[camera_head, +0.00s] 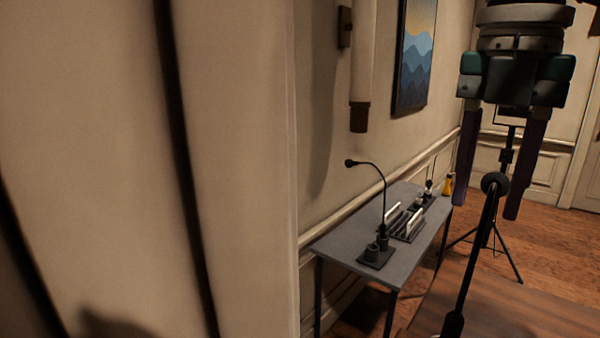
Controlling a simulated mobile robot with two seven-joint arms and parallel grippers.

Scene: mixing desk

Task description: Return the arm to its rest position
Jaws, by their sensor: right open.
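My right gripper (492,204) hangs pointing down at the upper right of the head view. Its two dark fingers are spread apart, so it is open. Nothing is seen held in it. A dark microphone-like round head (494,184) on a slanting stand shows between the fingertips in the picture; I cannot tell whether it touches them. My left gripper is not in view.
A grey desk (337,243) stands against the wall with a gooseneck microphone (382,205) and a mixing device (408,222) on it. A wooden surface (500,310) is at the lower right. A pale wall (240,150) fills the left.

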